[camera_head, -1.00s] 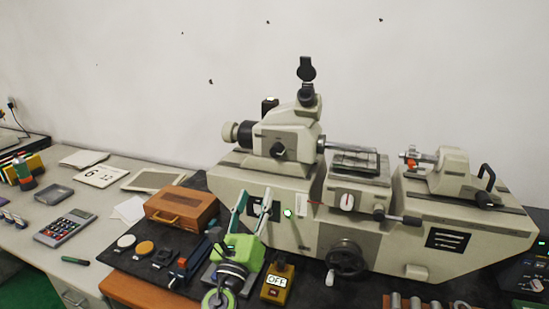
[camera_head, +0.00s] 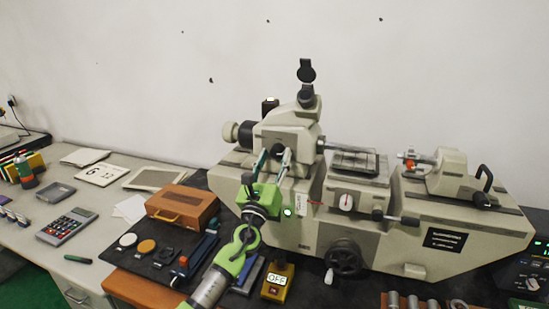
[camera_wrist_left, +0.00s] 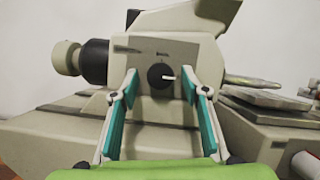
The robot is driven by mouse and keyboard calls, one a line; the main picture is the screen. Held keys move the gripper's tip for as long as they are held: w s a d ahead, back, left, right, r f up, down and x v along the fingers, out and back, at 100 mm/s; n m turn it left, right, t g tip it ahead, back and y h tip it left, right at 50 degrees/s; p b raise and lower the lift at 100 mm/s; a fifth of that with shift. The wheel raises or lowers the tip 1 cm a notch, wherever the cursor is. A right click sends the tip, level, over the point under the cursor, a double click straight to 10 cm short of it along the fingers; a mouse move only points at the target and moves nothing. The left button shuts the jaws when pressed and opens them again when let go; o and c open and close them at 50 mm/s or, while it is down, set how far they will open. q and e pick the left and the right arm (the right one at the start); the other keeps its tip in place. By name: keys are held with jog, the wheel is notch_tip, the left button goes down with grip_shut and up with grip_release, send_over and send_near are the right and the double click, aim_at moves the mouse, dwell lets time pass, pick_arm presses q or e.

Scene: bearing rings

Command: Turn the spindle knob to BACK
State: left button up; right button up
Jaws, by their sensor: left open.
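The spindle knob (camera_wrist_left: 158,77) is a round black knob with a white pointer mark that points to the right in the left wrist view. It sits on the beige headstock of the bench machine, and small markings above it are too small to read. In the head view the knob (camera_head: 278,149) shows between the fingertips of my left gripper (camera_head: 274,161). My left gripper (camera_wrist_left: 159,88) is open, with one teal-padded finger on each side of the knob in the picture. The fingers appear apart from the knob. My right gripper is not in view.
The machine's handwheel (camera_head: 345,257) and a yellow OFF switch box (camera_head: 278,281) stand in front, right of my left arm. A wooden box (camera_head: 182,206) is to the left. A dark mat (camera_head: 130,262) holds small discs. A calculator (camera_head: 67,227) lies farther left.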

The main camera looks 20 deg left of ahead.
pick_arm(q)
jog(key=shift+w, duration=0.15)
jog(key=shift+c, duration=0.4)
jog(key=c, duration=1)
